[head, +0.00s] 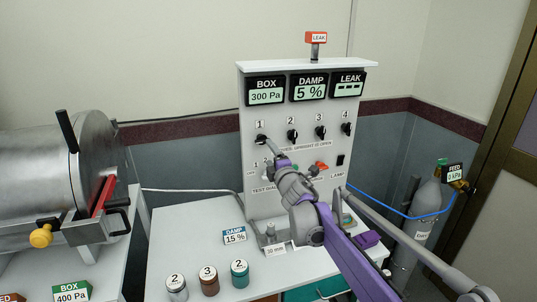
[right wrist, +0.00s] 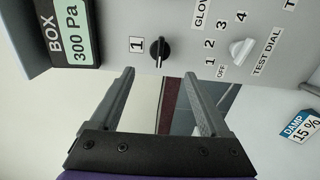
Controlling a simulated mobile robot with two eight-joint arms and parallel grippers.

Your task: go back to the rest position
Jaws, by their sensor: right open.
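My right arm reaches up from the lower right in the head view to the grey control panel (head: 260,205). My right gripper (head: 272,148) is near knob 1 (head: 261,139), in front of the panel. In the right wrist view my right gripper (right wrist: 165,88) has its two fingers well apart with nothing between them. The black knob 1 (right wrist: 159,49) lies just beyond the fingertips, apart from them. My left gripper is not in the head view.
Numbered canisters (head: 209,281) stand on the white table (head: 190,235). A steel chamber (head: 45,175) is at left, a gas cylinder (head: 427,205) at right.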

